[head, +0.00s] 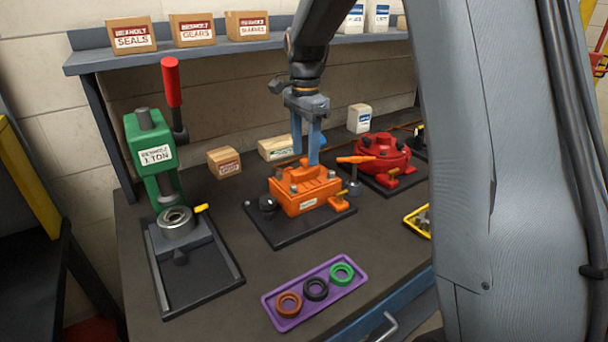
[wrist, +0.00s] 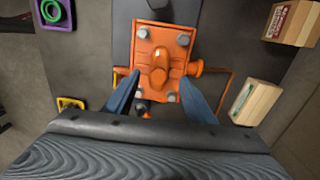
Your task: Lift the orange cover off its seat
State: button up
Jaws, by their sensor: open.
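The orange cover (head: 302,178) is a block-like lid with a raised central grip and grey bolt heads at its corners. It sits on an orange body (head: 312,202) on a dark base plate (head: 275,236). In the wrist view the cover (wrist: 145,38) lies ahead of my fingers, with the raised grip between their tips. My gripper (head: 307,152) points down over the cover, blue fingers apart and empty. It also shows in the wrist view (wrist: 160,77). Whether the fingertips touch the cover cannot be told.
A green press (head: 150,155) stands left and a red round unit (head: 383,155) right. An orange-handled lever (head: 355,160) is close by the cover's right. A purple tray (head: 318,312) with rings lies in front. Boxes (head: 224,162) stand behind. Bare bench lies between press and base plate.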

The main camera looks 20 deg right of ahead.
aim_at(305, 160)
jog(key=shift+s+f+p, duration=0.15)
jog(key=shift+f+p, duration=0.85)
jog(key=shift+f, duration=1.55)
jog(key=shift+r, duration=0.1)
grip_shut()
